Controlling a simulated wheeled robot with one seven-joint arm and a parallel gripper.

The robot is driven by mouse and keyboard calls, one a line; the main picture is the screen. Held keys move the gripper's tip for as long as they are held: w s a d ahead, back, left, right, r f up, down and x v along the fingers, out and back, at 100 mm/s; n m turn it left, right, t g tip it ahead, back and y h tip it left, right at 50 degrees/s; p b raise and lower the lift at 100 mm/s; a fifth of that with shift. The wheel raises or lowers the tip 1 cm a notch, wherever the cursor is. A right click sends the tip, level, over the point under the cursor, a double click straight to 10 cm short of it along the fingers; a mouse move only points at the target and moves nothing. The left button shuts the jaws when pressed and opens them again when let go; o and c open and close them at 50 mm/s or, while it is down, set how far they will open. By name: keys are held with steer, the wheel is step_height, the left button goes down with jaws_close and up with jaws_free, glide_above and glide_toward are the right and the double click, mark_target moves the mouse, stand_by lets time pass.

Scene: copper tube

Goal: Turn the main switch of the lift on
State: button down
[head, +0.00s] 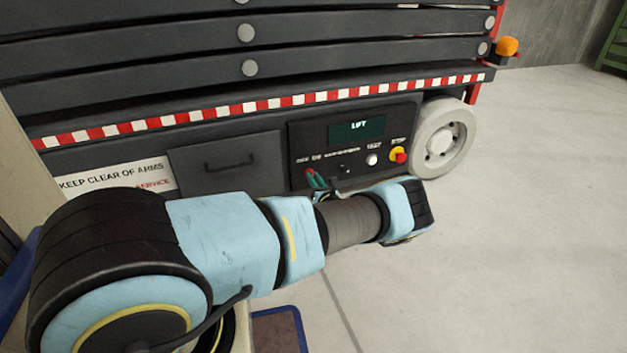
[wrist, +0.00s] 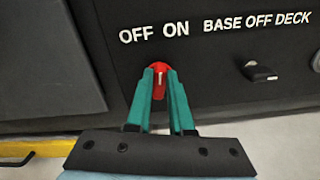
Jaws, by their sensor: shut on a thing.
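The red main switch (wrist: 159,81) sits on the lift's black control panel (head: 298,142), below the words OFF and ON. Its white mark points about straight up, between the two words, in the wrist view. My gripper (wrist: 159,76) has its two teal fingers closed on the sides of the red switch. In the head view my gripper (head: 313,177) reaches the lower left of the panel, where the switch is mostly hidden by the fingers.
A black BASE OFF DECK selector (wrist: 260,72) is to the right of the switch. Farther right are a white button (head: 371,159) and a red stop button (head: 399,155) on yellow. A drawer with a handle (head: 229,163) is at the left. The floor at right is clear.

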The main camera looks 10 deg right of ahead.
steer(key=shift+d+f+m+b, duration=0.1)
steer(key=shift+m+b, duration=0.4)
steer(key=shift+m, duration=1.05)
steer(key=shift+d+f+m+b, duration=0.15)
steer(key=shift+m+b, duration=0.3)
steer(key=shift+m, duration=1.15)
steer(key=shift+d+f+m+b, duration=0.1)
steer(key=shift+m+b, duration=0.4)
steer(key=shift+m, duration=1.05)
steer(key=c, duration=0.8)
jaws_free()
steer(key=s+d+p, duration=0.1)
steer(key=s+p, duration=0.2)
steer(key=s, duration=0.7)
steer(key=shift+s+d, duration=0.2)
steer(key=shift+s, duration=0.15)
